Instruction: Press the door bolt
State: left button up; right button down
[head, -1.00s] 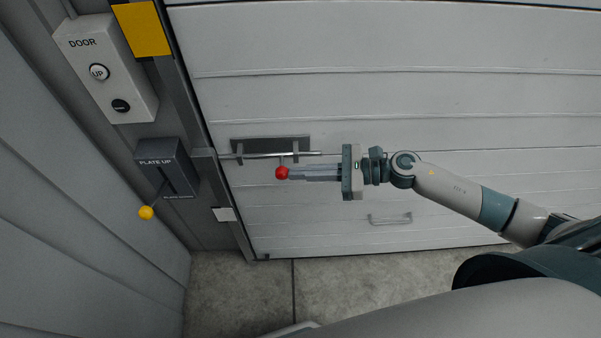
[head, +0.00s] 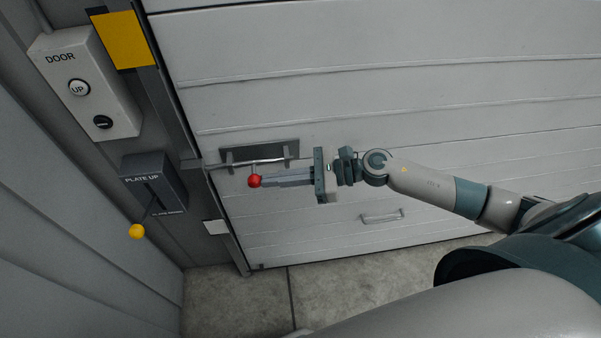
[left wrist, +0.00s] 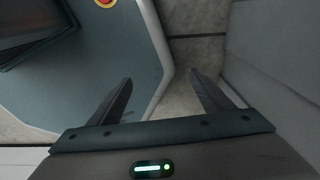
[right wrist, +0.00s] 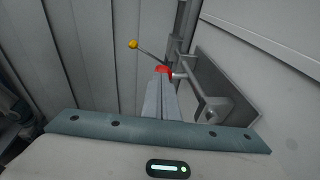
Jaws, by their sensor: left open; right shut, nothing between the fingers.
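The door bolt (head: 278,161) is a metal rod on a dark plate (head: 286,148) on the grey door, with a red ball knob (head: 254,181) hanging below it. The rod's left end reaches the door frame. My right gripper (head: 270,181) is shut and empty, its fingertips against the right side of the knob as far as I can see. In the right wrist view the fingertips (right wrist: 160,80) partly cover the red knob (right wrist: 164,70). My left gripper (left wrist: 163,88) is open and empty, low over the floor beside my base; it is outside the head view.
A DOOR button box (head: 85,85) and a PLATE UP lever box (head: 153,183) with a yellow knob (head: 137,231) are on the wall left of the door. A door handle (head: 381,217) sits below my right arm. The concrete floor (head: 235,295) in front is clear.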

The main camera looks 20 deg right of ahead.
pick_arm(q)
notch_tip(320, 180, down, 8)
jog(key=w+b, duration=0.1)
jog(key=b, duration=0.6)
jog(key=shift+w+a+r+b, duration=0.2)
jog(key=shift+a+b, duration=0.1)
jog(key=shift+b, duration=0.05)
pick_arm(e)
jog(key=v, duration=1.7)
jog(key=shift+d, duration=0.2)
